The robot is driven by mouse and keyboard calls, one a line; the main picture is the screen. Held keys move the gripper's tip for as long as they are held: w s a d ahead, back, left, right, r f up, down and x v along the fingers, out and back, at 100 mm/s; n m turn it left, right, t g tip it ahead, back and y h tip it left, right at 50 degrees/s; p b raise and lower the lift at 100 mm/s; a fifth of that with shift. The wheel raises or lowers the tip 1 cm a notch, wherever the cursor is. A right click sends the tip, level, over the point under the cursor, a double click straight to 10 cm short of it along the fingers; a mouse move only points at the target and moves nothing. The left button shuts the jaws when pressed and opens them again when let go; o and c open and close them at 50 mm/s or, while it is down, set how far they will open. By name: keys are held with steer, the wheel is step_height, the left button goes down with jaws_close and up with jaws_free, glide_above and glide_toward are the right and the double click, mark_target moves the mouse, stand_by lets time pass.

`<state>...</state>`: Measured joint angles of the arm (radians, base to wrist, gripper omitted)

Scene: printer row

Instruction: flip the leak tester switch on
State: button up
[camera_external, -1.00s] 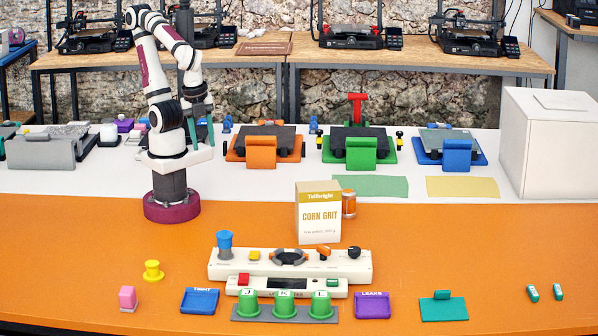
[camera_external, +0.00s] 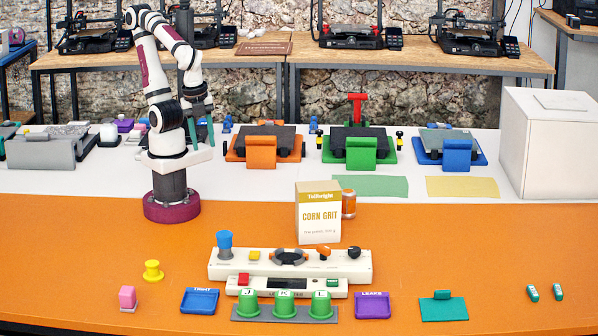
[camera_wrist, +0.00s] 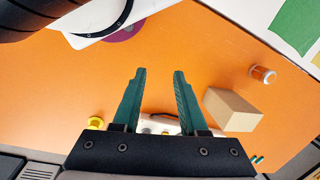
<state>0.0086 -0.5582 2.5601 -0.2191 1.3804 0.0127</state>
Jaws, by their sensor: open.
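The leak tester is a low white box (camera_external: 313,293) at the front of the orange table, its lettering partly hidden by green cups. My gripper (camera_wrist: 160,73) is open and empty, with teal fingers. It hangs beside my arm at the back left, far from the tester. In the wrist view, part of a white panel shows between the fingers.
A longer white console (camera_external: 220,268) with knobs stands right behind the tester. Green cups (camera_external: 284,304) stand in front, between a blue tray (camera_external: 199,301) and a purple tray (camera_external: 372,305). A corn grit box (camera_external: 318,213) and orange jar (camera_external: 349,204) stand behind. The table's left middle is clear.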

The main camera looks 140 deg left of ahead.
steer(key=shift+w+r, duration=0.1)
steer(key=shift+w, duration=0.15)
steer(key=shift+c, duration=1.2)
steer(key=shift+m+t+h, duration=0.4)
steer(key=shift+m+h, duration=0.4)
steer(key=w+d, duration=0.1)
steer(key=w, duration=0.3)
steer(key=w+d+r, duration=0.1)
steer(key=w+d, duration=0.1)
steer(key=w, duration=0.3)
steer(key=w+d, duration=0.2)
steer(key=w, duration=0.3)
steer(key=shift+w+r, duration=0.1)
steer(key=shift+r, duration=0.15)
jaws_close()
steer(key=w+d+f+m+h, duration=0.1)
steer(key=w+d, duration=0.3)
steer(key=w, duration=0.4)
steer(key=w+d+f+t, duration=0.1)
steer(key=w+d+f, duration=0.3)
steer(key=w, duration=0.5)
steer(key=shift+w+d+f+m+h, duration=0.2)
steer(key=shift+d+m+h, duration=0.1)
steer(key=shift+m+h, duration=0.1)
